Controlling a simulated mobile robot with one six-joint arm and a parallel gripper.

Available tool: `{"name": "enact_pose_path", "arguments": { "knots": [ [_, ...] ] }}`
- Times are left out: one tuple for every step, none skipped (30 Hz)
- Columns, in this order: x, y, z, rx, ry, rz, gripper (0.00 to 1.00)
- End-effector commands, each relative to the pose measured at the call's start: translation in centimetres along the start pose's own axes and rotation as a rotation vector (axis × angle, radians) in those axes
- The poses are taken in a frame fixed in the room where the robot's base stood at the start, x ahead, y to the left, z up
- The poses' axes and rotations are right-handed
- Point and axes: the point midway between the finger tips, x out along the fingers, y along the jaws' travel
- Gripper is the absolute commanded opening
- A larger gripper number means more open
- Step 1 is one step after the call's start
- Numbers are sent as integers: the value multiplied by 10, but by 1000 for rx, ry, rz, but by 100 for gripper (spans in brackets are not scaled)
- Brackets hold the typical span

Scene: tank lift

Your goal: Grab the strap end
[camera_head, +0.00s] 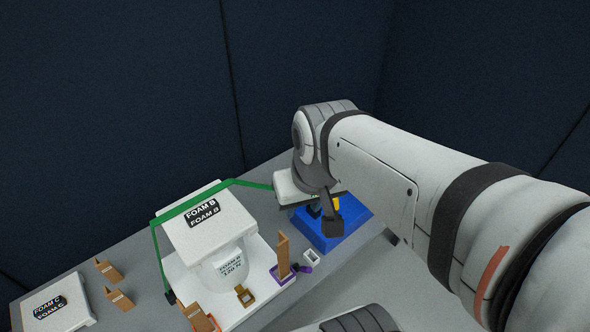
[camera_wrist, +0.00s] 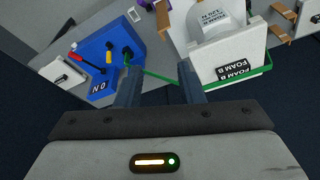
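The green strap (camera_head: 200,198) runs up the left side of the white FOAM B block (camera_head: 208,222), across its top edge, and right toward my gripper. In the wrist view the strap (camera_wrist: 160,76) passes beyond the gap between my fingers to a blue base (camera_wrist: 97,52). Its far end seems to be at the dark fitting there, but is too small to tell clearly. My gripper (camera_wrist: 160,88) is open, its two dark fingers apart, with nothing clearly between them. In the head view my gripper (camera_head: 327,215) hangs over the blue base (camera_head: 342,235), partly hiding it.
FOAM B sits on a white tank (camera_head: 230,268) on a white plate. A FOAM C block (camera_head: 55,304) lies at the left. Brown brackets (camera_head: 119,299) and a purple-footed post (camera_head: 283,255) stand nearby. Dark walls rise behind the grey table.

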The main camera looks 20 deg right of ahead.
Motion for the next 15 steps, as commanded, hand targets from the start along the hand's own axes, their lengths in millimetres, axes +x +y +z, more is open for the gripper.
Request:
{"name": "enact_pose_path", "arguments": {
  "knots": [
    [17, -1, 4, 38, -24, -21, 35],
    [26, -2, 6, 69, -43, -42, 35],
    [41, -4, 9, 132, -72, -74, 35],
    [54, -6, 11, 189, -97, -102, 35],
    [68, -9, 13, 255, -126, -136, 35],
    [87, -12, 15, 355, -166, -185, 35],
    [102, -14, 16, 435, -197, -225, 35],
    [117, -17, 15, 520, -229, -267, 35],
    [136, -19, 13, 633, -268, -325, 35],
    [149, -21, 11, 721, -297, -370, 35],
    [162, -22, 7, 806, -322, -415, 35],
    [179, -22, 1, 922, -355, -477, 35],
    [191, -21, -4, 1007, -377, -523, 35],
    [204, -18, -10, 1095, -398, -571, 35],
    [220, -14, -19, 1209, -424, -636, 35]
  ]
}}
